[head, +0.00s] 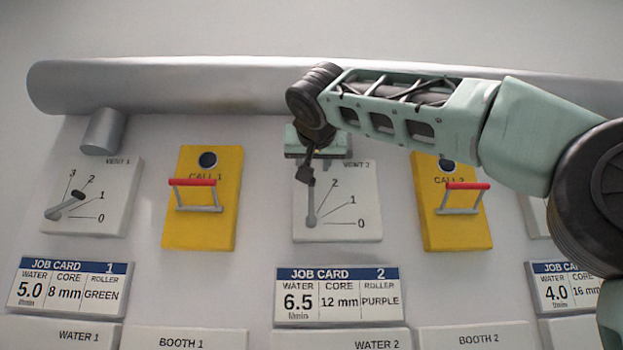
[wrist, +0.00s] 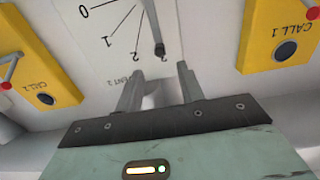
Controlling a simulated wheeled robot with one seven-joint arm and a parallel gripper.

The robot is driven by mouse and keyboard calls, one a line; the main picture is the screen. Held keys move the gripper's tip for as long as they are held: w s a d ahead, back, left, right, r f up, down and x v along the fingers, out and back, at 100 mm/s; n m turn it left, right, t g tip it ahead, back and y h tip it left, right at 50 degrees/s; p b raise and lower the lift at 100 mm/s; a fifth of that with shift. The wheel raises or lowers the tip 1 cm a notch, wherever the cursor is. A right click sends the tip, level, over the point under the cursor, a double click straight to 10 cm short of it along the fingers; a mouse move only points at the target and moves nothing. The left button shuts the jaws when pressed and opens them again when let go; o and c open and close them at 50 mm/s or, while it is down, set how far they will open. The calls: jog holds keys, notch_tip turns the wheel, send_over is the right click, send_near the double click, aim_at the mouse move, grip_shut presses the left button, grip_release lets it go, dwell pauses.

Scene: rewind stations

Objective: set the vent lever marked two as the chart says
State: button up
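The vent 2 panel (head: 343,230) is a white plate with a dial marked 0, 1, 2 and 3. Its grey lever (head: 311,205) with a dark knob points nearly straight up, at about the 3 mark. In the wrist view the lever (wrist: 158,42) appears upside down, its knob end close to the 3. My gripper (wrist: 161,70) is open and empty, with its two fingers apart just beyond the knob end. In the head view my wrist hides the top of the panel, and the fingers are hard to make out. No chart giving vent settings is readable.
Yellow call panels with red-topped handles flank it: call 1 (head: 228,160) on the left, call 2 (head: 478,230) on the right. Vent 1 (head: 110,215) is far left. Job card 2 (head: 340,312) is below, reading 6.5, 12 mm, purple. A thick pipe (head: 180,85) runs above.

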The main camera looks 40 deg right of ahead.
aim_at(312, 179)
jog(key=p+x, duration=0.3)
jog(key=x, duration=0.7)
grip_shut()
